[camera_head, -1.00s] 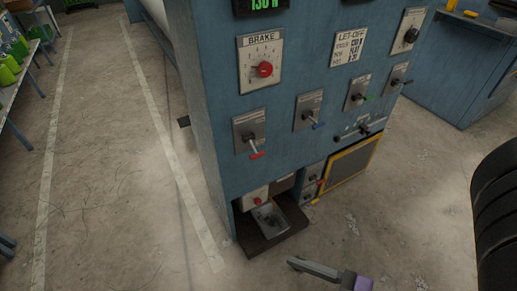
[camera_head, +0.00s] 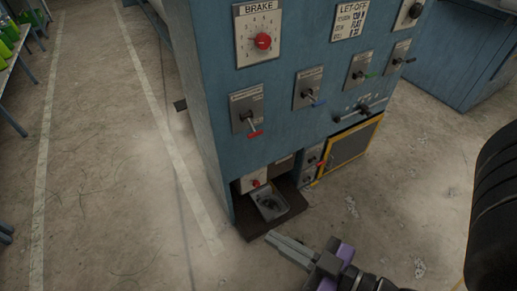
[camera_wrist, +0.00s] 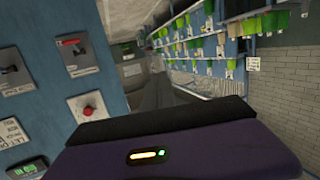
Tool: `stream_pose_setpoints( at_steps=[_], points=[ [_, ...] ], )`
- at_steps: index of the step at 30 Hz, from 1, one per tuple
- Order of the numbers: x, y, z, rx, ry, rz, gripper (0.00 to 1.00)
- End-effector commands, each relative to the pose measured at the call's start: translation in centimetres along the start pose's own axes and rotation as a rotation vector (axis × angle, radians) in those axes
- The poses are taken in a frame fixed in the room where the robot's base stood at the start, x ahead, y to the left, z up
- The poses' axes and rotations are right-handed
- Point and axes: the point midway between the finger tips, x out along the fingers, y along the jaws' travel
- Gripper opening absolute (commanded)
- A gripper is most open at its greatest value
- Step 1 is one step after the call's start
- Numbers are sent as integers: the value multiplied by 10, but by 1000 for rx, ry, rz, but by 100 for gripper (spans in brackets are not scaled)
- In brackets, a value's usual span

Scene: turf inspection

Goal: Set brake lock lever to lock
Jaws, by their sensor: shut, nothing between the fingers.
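A red-tipped lever (camera_head: 253,128) sits on a grey plate on the blue cabinet's front, below the brake dial (camera_head: 263,41). Its handle slants down to the right; the plate's lettering is too small to read, so I cannot confirm it is the brake lock lever. What looks like the same lever shows in the wrist view (camera_wrist: 73,42), left of my gripper, with the red brake knob (camera_wrist: 87,111) nearby. My gripper (camera_head: 270,237) is shut and empty, low in front of the cabinet, below the lever and apart from it. Its dark fingers also show in the wrist view (camera_wrist: 165,95).
Blue-tipped (camera_head: 317,101) and green-tipped (camera_head: 367,75) levers stand to the right on the same panel. A black rounded object (camera_head: 500,210) stands at right.

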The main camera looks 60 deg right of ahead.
Motion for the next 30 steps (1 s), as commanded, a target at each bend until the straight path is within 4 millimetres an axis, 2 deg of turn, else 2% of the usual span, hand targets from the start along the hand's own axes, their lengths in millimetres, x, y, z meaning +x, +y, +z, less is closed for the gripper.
stream_pose_setpoints(
  at_steps=[1,5,11,21,30],
  points=[
    [18,10,24,-6,30,43,0],
    [51,36,53,-96,90,140,0],
    [100,85,96,-390,141,298,0],
    [169,186,154,-1127,64,590,0],
    [206,261,186,-1803,-160,756,0]
  ],
)
